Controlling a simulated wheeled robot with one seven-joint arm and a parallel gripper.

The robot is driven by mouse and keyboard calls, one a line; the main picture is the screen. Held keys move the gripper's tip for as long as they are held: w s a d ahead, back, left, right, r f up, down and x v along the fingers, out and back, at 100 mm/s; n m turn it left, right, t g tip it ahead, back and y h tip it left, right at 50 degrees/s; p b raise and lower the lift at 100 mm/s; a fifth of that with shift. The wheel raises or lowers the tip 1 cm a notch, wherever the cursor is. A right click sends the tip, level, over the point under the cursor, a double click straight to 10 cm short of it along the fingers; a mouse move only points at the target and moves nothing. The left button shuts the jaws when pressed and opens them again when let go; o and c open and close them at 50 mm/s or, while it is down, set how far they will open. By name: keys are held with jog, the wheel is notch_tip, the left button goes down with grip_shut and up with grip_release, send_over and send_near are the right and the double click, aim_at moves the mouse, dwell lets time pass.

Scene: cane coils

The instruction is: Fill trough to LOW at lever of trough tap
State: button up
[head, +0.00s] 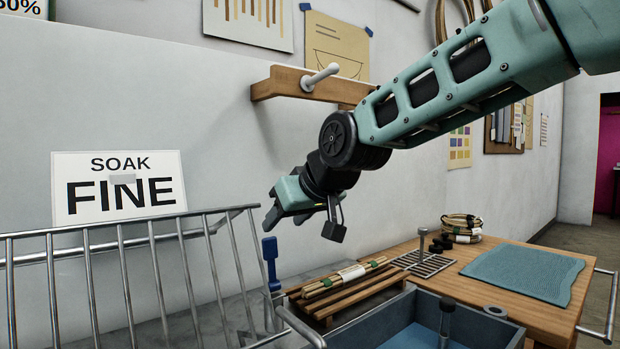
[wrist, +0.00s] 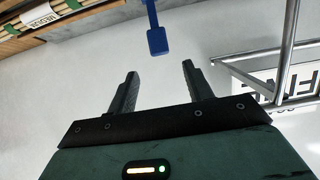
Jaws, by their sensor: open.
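The blue lever (head: 270,262) stands upright beside the metal railing, at the near left of the slatted wooden rack. Its paddle-shaped end (wrist: 157,41) shows in the wrist view, ahead of the gap between the fingers. My gripper (head: 268,222) is open and empty, above the lever in the head view; its fingers (wrist: 159,68) are spread and do not touch the lever. The blue-grey trough (head: 477,322) is at the bottom of the head view, with a blue surface inside. Its LOW mark does not show. The tap's spout is not visible.
A metal railing (head: 185,262) runs along the left. A bundle of canes (head: 345,277) lies on the slatted rack (head: 362,294) behind the trough. The wooden bench (head: 455,270) holds a teal mat (head: 523,274) and a cane coil (head: 462,225). A "SOAK FINE" sign (head: 118,187) is on the wall.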

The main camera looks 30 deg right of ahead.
jog(key=p+v, duration=0.9)
jog(key=shift+p, duration=0.3)
dwell(1.0)
jog(key=w+a+r+g+p, duration=0.1)
jog(key=w+r+g+p, duration=0.35)
jog(key=p, duration=1.05)
jog(key=g+h+p, duration=0.1)
jog(key=p, duration=0.7)
send_near(270, 237)
jog(key=x, duration=1)
jog(key=shift+f, duration=0.15)
